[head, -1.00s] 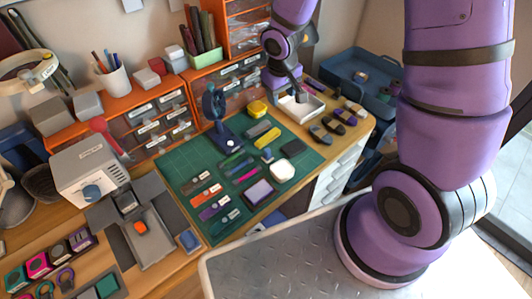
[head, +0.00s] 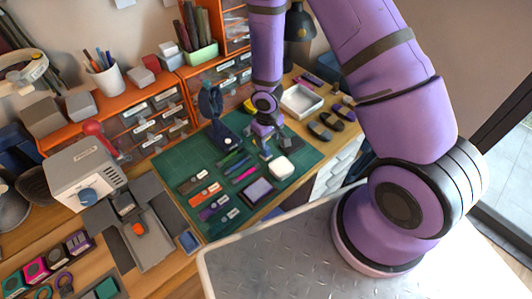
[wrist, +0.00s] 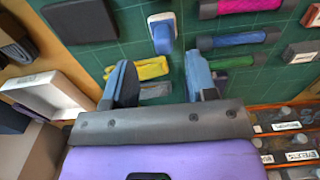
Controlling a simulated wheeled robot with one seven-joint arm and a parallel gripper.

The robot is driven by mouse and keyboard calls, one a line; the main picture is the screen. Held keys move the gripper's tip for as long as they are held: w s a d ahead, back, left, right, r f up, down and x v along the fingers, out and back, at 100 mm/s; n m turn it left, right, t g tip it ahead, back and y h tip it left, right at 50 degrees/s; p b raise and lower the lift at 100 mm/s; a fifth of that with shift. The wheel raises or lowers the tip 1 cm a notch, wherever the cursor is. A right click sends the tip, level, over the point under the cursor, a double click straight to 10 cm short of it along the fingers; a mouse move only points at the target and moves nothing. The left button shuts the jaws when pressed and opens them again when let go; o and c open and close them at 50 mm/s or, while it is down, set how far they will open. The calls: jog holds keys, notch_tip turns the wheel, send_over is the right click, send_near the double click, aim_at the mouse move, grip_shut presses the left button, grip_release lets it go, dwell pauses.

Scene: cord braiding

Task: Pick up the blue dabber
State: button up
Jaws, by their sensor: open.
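The blue dabber (wrist: 162,34), a small blue piece with a pale end, is on the green cutting mat (wrist: 130,30) in the wrist view. It also shows small in the head view (head: 266,155), just below my gripper (head: 264,134). In the wrist view my gripper (wrist: 161,76) is open, with its two blue-grey fingers apart and nothing held. The dabber lies ahead of the fingertips, between their lines and apart from them.
A yellow piece (wrist: 150,69) lies between the fingers. A dark pad (wrist: 80,20) lies left of the dabber, and pink (wrist: 245,5) and blue (wrist: 238,40) tubes lie right. A white tray (head: 302,101) stands behind. A stand (head: 215,115) is left of my gripper.

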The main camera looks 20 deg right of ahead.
aim_at(266, 152)
jog(key=shift+a+f, duration=0.2)
jog(key=shift+f, duration=2.85)
grip_shut()
